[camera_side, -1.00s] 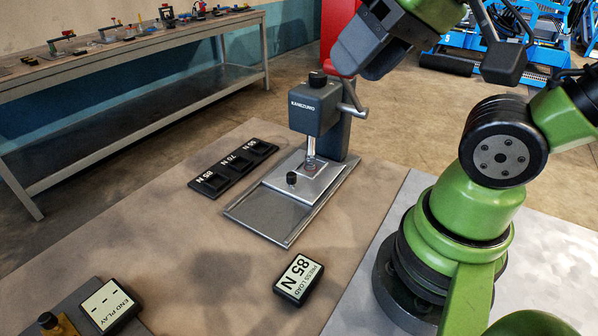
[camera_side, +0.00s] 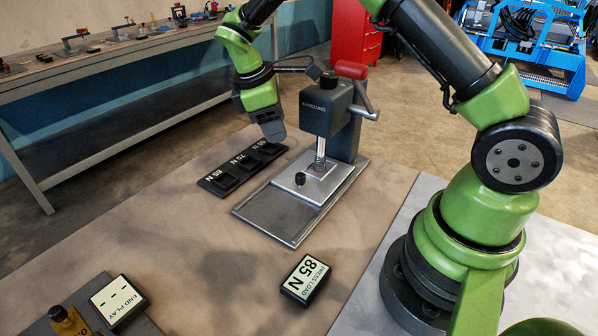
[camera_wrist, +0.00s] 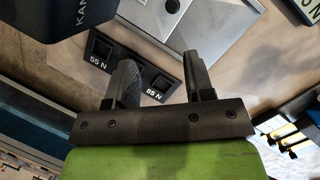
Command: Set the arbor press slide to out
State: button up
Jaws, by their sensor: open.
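The arbor press (camera_side: 323,112) stands upright on the table, a dark grey body with a red-tipped lever. Its slide (camera_side: 318,185) is a silver plate with a small black knob (camera_side: 300,178). The plate sits back under the ram, and the front of the dark base (camera_side: 275,215) is bare. My gripper (camera_side: 274,136) points down left of the press, above the far end of the load rack, apart from the slide. In the wrist view my gripper (camera_wrist: 158,70) has its fingers spread with nothing held. The silver slide (camera_wrist: 190,18) shows partly at the top there.
A black rack (camera_side: 232,172) with pockets marked 55 N, 70 N and 85 N lies left of the press; one finger hides its middle in the wrist view. A display (camera_side: 305,278) reads PRESS LOAD 85 N. An END PLAY display (camera_side: 118,301) shows dashes.

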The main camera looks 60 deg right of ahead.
aim_at(300, 174)
jog(key=shift+n+g, duration=0.4)
jog(key=shift+g, duration=0.3)
jog(key=x, duration=0.8)
jog(key=a+x, duration=0.1)
jog(key=x, duration=0.3)
jog(key=shift+s+d+f, duration=0.1)
jog(key=shift+s+f, duration=0.1)
jog(key=shift+s, duration=0.15)
grip_shut()
jog(key=a, duration=1.2)
jog(key=shift+a, duration=0.35)
